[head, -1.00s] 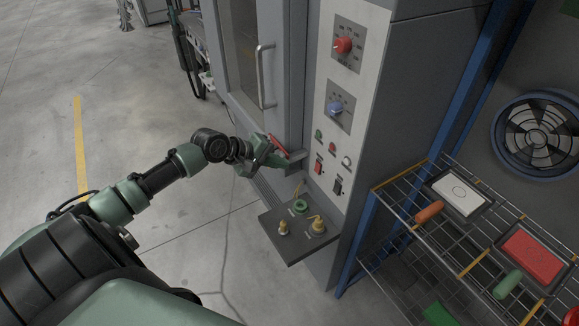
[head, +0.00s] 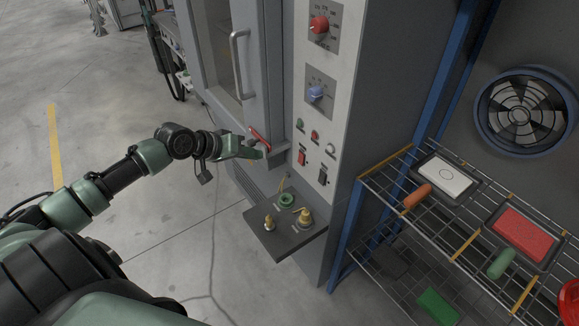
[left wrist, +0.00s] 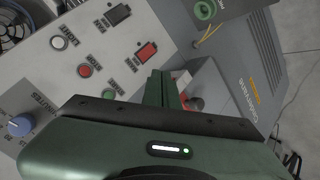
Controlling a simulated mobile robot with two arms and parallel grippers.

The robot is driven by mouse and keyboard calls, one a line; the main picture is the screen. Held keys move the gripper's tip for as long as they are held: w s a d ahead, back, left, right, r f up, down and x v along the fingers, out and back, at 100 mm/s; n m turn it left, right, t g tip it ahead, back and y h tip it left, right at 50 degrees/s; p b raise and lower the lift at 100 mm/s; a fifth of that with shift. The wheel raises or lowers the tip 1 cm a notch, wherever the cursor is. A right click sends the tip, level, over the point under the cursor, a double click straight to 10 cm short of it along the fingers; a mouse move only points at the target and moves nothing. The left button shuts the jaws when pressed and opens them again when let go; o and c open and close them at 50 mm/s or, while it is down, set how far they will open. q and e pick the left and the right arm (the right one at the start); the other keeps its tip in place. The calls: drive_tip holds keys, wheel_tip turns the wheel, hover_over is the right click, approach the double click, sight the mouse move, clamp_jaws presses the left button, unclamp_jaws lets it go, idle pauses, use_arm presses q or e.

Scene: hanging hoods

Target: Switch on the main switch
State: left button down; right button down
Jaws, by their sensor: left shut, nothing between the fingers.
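The control panel (head: 318,110) is a pale upright strip on the grey cabinet. Low on it are a red rocker switch (head: 301,157) and a black rocker switch (head: 323,175). They also show in the left wrist view, red (left wrist: 147,51) and black (left wrist: 118,14). My right gripper is out of view.
A red handle (head: 260,139) on a grey block is close beside my left gripper. A shelf with valves (head: 287,232) juts out below. A door handle (head: 238,65) is at upper left. A wire rack (head: 455,240) stands at right. Floor at left is clear.

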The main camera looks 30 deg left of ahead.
use_arm(q)
drive_tip(key=shift+s+d+f+m+t+h+b, duration=0.15)
drive_tip(key=shift+f+m+b, duration=0.25)
drive_tip(key=shift+m+b, duration=2.75)
drive_tip(key=shift+s+d+f+m+t+h+b, duration=0.1)
drive_tip(key=shift+d+f+m+b, duration=0.25)
drive_tip(key=shift+m, duration=5.55)
drive_tip(key=shift+s+d+f+m+t+h+b, duration=0.1)
drive_tip(key=shift+f+m+b, duration=0.3)
drive_tip(key=shift+m+b, duration=2.8)
drive_tip(key=m+p, duration=0.2)
drive_tip(key=shift+w+m+p, duration=0.15)
drive_tip(key=shift+m+p, duration=0.2)
drive_tip(key=p, duration=0.1)
approach(299, 162)
drive_tip(key=x, duration=0.5)
drive_tip(key=shift+d, duration=0.15)
drive_tip(key=shift+w+d+f, duration=0.15)
drive_tip(key=shift+w+d, duration=0.05)
drive_tip(key=shift+w, duration=0.25)
drive_tip(key=shift+f, duration=0.1)
